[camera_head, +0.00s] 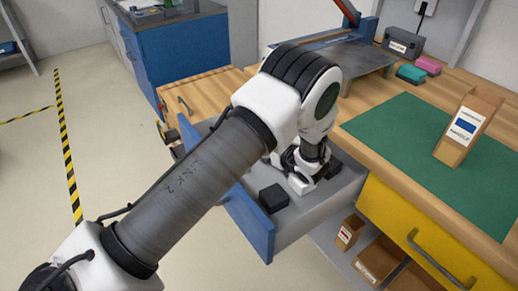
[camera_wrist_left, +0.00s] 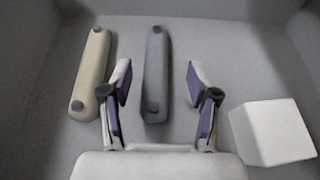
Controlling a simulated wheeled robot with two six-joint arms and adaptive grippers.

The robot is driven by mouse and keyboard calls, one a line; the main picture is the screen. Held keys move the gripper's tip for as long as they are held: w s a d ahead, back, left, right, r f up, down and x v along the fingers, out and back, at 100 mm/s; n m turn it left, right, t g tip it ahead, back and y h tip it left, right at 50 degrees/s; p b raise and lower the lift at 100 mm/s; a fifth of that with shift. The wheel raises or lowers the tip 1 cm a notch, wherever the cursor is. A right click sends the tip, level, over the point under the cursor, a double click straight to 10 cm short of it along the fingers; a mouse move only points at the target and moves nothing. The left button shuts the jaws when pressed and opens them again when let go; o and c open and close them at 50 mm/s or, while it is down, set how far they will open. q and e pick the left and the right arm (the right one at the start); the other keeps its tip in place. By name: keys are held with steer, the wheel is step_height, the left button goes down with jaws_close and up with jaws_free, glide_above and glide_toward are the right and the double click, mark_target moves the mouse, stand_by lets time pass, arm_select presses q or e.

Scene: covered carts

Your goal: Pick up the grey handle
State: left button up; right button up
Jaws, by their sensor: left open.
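The grey handle (camera_wrist_left: 156,72) lies on the floor of a grey drawer in the left wrist view, running lengthwise away from the gripper. My left gripper (camera_wrist_left: 159,80) is open, with one finger on each side of the handle and a visible gap to both. Its height above the handle is hard to tell. In the head view my left arm reaches down into the open blue-fronted drawer (camera_head: 248,222). The fingers and the grey handle cannot be made out there. My right gripper is not in view.
A beige handle (camera_wrist_left: 92,75) lies left of the grey one, close to the left finger. A white block (camera_wrist_left: 273,132) sits right of the right finger. A black block (camera_head: 273,198) is in the drawer. A green mat (camera_head: 430,150) with a cardboard box (camera_head: 467,127) is on the bench.

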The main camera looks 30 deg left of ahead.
arm_select(q)
steer(key=x, duration=0.5)
steer(key=shift+s+a+f, duration=0.1)
steer(key=shift+a+f, duration=0.05)
steer(key=shift+a, duration=0.1)
steer(key=shift+d, duration=0.15)
steer(key=shift+c, duration=0.3)
jaws_close()
steer(key=shift+r, duration=0.2)
